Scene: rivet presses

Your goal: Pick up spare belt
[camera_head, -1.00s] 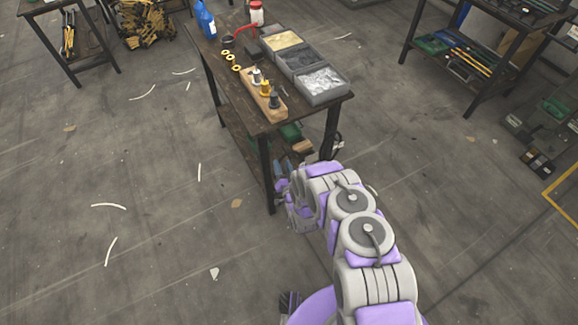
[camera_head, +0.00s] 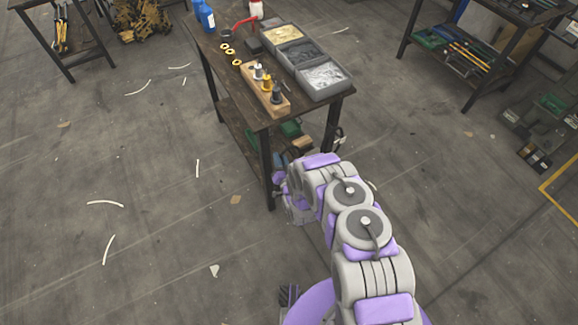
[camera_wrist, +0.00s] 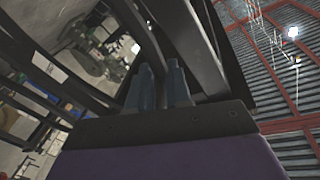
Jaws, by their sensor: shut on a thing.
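My gripper (camera_wrist: 161,70) shows in the wrist view as two blue-grey fingers close together, pointing up into the picture. It is shut on a dark band (camera_wrist: 143,28) that runs down between the fingertips and looks like the spare belt. In the head view, a small dark loop-like shape (camera_head: 340,138) shows at the right side of the wooden workbench (camera_head: 222,82), below its top. My arm reaches toward the bench's near leg and hides the gripper there.
The bench top holds grey bins (camera_head: 320,78), a wooden block with small pots (camera_head: 264,90), yellow rings (camera_head: 229,50) and blue bottles (camera_head: 206,18). Another shelved table (camera_head: 480,45) stands at upper right. Floor at left is mostly clear, with scattered pale strips.

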